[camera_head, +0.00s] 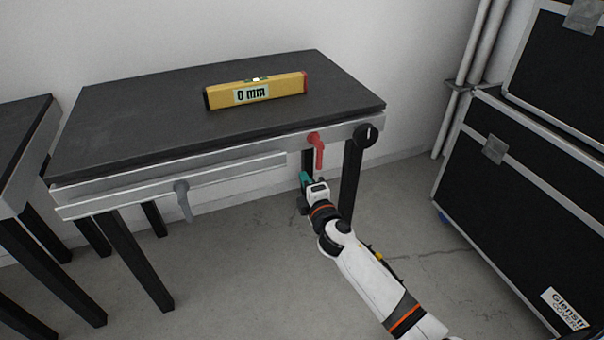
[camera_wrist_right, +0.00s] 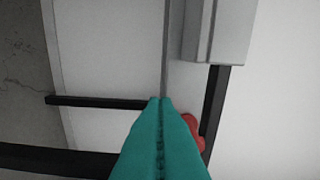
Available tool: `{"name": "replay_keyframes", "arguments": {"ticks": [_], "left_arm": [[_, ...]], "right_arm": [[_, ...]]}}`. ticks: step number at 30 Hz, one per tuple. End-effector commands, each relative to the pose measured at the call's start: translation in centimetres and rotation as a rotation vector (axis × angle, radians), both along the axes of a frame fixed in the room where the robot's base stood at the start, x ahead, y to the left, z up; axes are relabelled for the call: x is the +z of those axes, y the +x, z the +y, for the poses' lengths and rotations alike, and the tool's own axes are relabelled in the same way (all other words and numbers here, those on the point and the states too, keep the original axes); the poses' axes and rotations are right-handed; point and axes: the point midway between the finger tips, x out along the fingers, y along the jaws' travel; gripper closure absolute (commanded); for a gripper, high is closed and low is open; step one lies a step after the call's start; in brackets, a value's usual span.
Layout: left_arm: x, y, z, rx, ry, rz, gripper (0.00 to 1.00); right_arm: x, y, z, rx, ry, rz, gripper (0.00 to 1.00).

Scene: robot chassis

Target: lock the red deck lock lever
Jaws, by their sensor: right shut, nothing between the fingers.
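The red lock lever (camera_head: 318,150) is on the front rail of the dark deck (camera_head: 150,115), near its right end. Its handle hangs downward from the pivot. In the right wrist view the red lever (camera_wrist_right: 195,130) shows partly, just right of the fingers, its rest hidden behind them. My right gripper (camera_head: 304,178) is below and slightly left of the lever in the head view. Its teal fingers (camera_wrist_right: 160,102) are shut together with nothing between them. I cannot tell whether they touch the lever. My left gripper is not in view.
A yellow level (camera_head: 222,98) reading 0 mm stands on the deck. A grey lever (camera_head: 183,200) hangs on the front rail's left part. A black round knob (camera_head: 368,135) is at the right corner. Black cases (camera_head: 530,180) stand at the right. Another dark table (camera_head: 20,130) is at the left.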

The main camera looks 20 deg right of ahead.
Motion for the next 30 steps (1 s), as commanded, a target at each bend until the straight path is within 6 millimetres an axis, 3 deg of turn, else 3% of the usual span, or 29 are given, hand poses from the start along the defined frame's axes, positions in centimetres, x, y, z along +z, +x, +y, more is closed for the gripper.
{"name": "replay_keyframes", "arguments": {"ticks": [9,13,30], "left_arm": [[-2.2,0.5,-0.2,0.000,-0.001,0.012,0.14],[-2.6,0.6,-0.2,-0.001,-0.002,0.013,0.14],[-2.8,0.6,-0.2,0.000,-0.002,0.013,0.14]], "right_arm": [[0.0,-5.3,0.0,-0.001,0.000,0.002,1.00],[-0.1,-6.7,0.1,0.000,0.000,0.002,1.00],[0.0,-7.4,0.1,-0.001,0.000,0.000,1.00]]}}
